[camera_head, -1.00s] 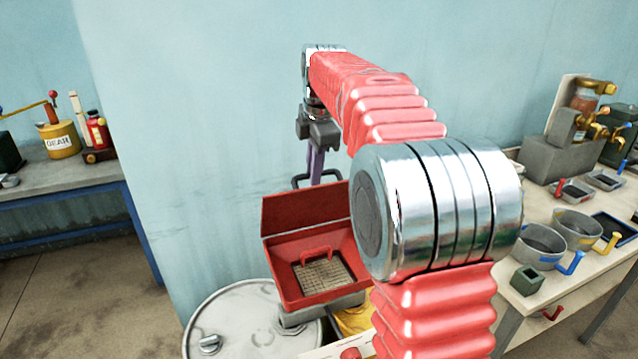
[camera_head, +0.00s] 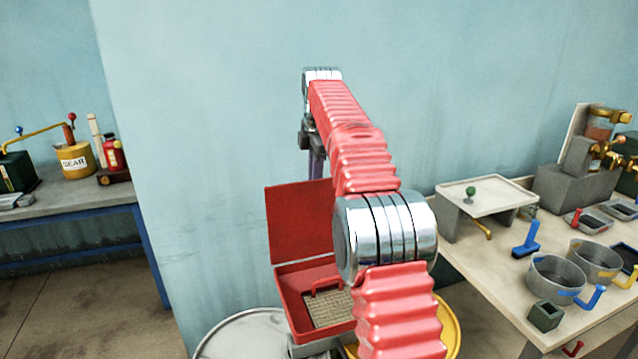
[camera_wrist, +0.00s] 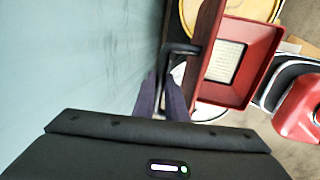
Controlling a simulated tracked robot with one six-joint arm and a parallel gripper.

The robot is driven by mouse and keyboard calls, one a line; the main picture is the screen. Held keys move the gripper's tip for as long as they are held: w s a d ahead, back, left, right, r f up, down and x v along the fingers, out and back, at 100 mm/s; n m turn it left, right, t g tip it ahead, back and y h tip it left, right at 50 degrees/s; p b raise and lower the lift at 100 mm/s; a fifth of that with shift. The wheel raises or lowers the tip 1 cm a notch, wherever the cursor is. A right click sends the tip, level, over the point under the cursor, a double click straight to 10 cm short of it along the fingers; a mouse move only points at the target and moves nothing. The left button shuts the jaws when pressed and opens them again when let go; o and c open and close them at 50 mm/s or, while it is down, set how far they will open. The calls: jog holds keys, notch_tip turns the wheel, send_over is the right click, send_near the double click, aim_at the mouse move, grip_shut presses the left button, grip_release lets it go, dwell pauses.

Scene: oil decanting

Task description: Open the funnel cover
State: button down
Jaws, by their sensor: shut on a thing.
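The red funnel (camera_head: 290,298) sits over a drum with its cover (camera_head: 298,222) raised at the back, standing roughly upright. In the wrist view the funnel (camera_wrist: 263,45) shows its pale mesh, and the cover (camera_wrist: 206,32) is seen nearly edge-on. A black handle (camera_wrist: 181,48) sticks out from the cover's outer side. My gripper (camera_wrist: 163,92), with dark purple fingers, is shut on this handle. In the head view my gripper (camera_head: 317,163) is behind the cover's top edge, and the handle is hidden there.
A pale drum (camera_head: 240,335) and a yellow drum (camera_head: 447,320) stand under and beside the funnel. The wall (camera_head: 200,170) is close behind. A workbench (camera_head: 480,270) with pots and a small stand (camera_head: 487,197) is on the right. Another bench (camera_head: 70,207) is at far left.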

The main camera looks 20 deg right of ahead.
jog(key=shift+w+d, duration=0.2)
jog(key=shift+w, duration=0.5)
jog(key=c, duration=1.8)
grip_release()
jog(key=shift+a, duration=0.1)
jog(key=shift+w, duration=0.15)
